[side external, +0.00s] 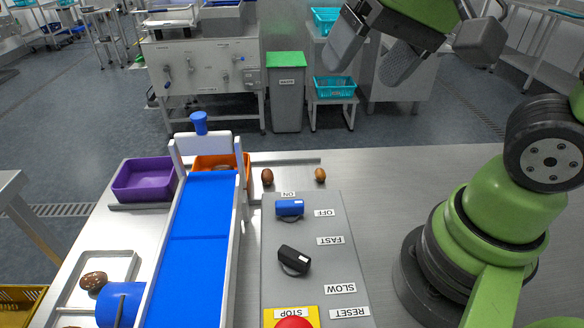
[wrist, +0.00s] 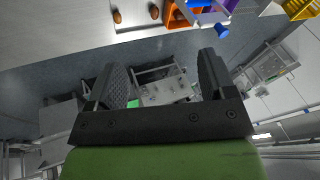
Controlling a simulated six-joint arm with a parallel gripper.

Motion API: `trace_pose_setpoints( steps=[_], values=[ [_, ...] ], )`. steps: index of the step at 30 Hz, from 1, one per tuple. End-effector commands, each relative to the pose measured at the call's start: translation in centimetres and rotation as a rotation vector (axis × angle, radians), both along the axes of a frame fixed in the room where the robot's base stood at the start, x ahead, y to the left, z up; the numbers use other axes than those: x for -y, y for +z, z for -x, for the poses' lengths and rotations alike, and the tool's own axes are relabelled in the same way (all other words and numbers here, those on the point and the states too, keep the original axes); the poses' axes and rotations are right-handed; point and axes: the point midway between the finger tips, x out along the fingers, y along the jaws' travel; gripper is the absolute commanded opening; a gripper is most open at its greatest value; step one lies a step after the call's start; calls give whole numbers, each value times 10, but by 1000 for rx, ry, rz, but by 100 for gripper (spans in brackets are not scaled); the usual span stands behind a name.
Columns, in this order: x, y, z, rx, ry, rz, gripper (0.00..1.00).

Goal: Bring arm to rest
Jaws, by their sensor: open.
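My gripper (side external: 372,62) is raised high above the back of the steel table (side external: 400,175) in the side external view. Its two dark fingers are spread apart with nothing between them. The wrist view also shows the open fingers, with floor and distant equipment beyond them. My green arm stands at the right of the table. The gripper touches nothing.
A blue conveyor (side external: 205,230) runs along the left, with a purple bin (side external: 145,180) and an orange bin (side external: 243,160) at its far end. Two dates (side external: 267,177) (side external: 320,175) lie behind the control panel (side external: 330,265). A tray (side external: 122,262) holds a date.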

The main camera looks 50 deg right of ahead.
Motion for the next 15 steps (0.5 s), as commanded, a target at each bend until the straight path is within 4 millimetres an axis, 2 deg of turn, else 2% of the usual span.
trace_pose_setpoints(
  steps=[3, 6, 15],
  values=[
    [6, 14, 23, 114, 51, 17, 77],
    [8, 18, 36, 175, 87, 33, 77],
    [9, 20, 45, 223, 120, 54, 77]
  ],
)
